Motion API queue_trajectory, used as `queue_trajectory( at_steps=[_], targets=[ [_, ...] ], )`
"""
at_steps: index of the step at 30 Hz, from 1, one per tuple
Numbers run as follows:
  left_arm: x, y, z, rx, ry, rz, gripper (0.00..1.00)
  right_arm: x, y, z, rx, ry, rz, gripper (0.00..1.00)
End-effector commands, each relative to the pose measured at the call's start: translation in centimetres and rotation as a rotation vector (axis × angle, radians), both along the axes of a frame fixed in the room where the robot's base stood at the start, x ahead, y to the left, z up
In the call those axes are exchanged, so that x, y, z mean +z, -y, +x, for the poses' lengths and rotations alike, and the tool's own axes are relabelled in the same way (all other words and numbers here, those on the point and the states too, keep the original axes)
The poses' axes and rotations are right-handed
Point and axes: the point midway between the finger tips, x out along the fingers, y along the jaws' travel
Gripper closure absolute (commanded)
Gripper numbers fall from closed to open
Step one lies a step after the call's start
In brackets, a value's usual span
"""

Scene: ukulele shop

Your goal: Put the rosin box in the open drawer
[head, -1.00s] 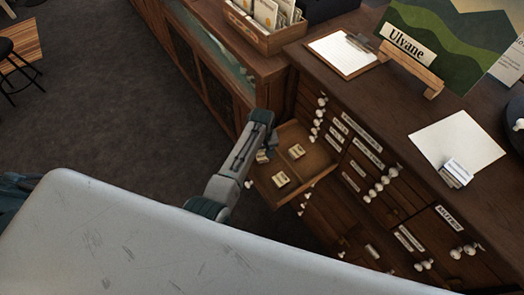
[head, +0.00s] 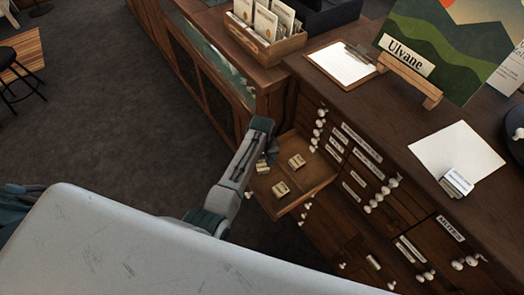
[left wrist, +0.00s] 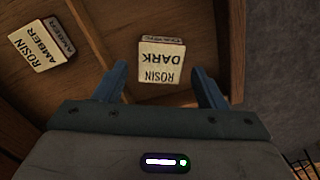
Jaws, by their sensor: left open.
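The open drawer (head: 312,183) sticks out of the dark wood cabinet. In the left wrist view a small cream rosin box marked DARK (left wrist: 161,62) lies in the drawer (left wrist: 105,18), just ahead of and between my fingertips. My left gripper (left wrist: 160,80) is open, with a gap on each side of the box. In the head view my left gripper (head: 267,157) points down over the drawer's left part, close to a small box (head: 262,167). A rosin box marked AMBER (left wrist: 43,45) lies beyond a divider. My right gripper is not in view.
Two more small boxes (head: 297,160) (head: 281,190) lie in the drawer. The cabinet top holds a clipboard (head: 342,62), a sign (head: 408,57), a paper sheet (head: 455,150) and a white stack (head: 457,181). Open floor (head: 100,110) lies left of the drawer.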

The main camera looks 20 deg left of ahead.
Motion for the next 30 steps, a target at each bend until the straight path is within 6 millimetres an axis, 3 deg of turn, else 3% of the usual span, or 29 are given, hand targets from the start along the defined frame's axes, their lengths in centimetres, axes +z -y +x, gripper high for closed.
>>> queue_trajectory(
  at_steps=[9,15,30],
  targets=[
    [6.6,0.1,0.1,0.001,0.005,-0.002,0.36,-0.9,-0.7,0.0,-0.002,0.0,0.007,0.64],
    [9.6,0.1,0.1,0.0,0.003,-0.001,0.36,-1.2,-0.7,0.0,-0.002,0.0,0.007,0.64],
    [10.6,0.1,0.0,0.0,0.0,0.0,0.36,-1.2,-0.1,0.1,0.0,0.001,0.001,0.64]
  ],
)
